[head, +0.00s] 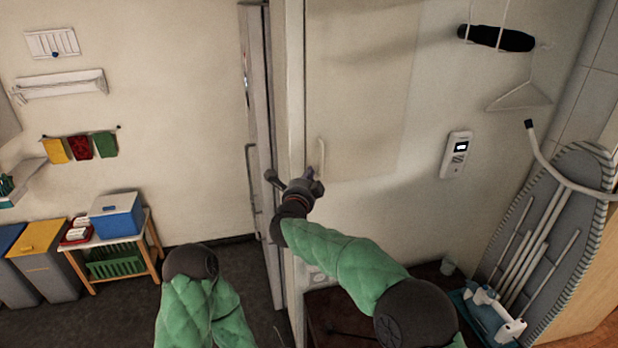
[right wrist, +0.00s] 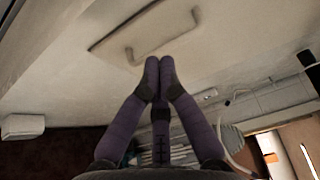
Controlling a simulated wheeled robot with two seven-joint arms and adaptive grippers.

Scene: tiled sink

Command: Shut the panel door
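The panel door (head: 365,90) is a pale, flat panel against the cream wall, with a small upright bar handle (head: 322,158). I cannot tell from the head view how far it stands from the wall. My right gripper (head: 309,176) is just beside the lower end of the handle. In the right wrist view, the panel (right wrist: 172,18) and its handle (right wrist: 160,48) lie ahead of the fingers. The right gripper (right wrist: 160,64) has its fingertips together, with nothing seen between them, close to the handle. Whether they touch it is unclear. My left arm shows low in the head view, but its gripper does not.
A doorway edge (head: 287,90) stands just left of the right gripper. A wall intercom (head: 456,154), a hanger (head: 518,97) and an ironing board (head: 545,235) are on the right. A dark low surface (head: 345,318) is below. Bins (head: 45,262) and a blue cooler (head: 117,216) stand left.

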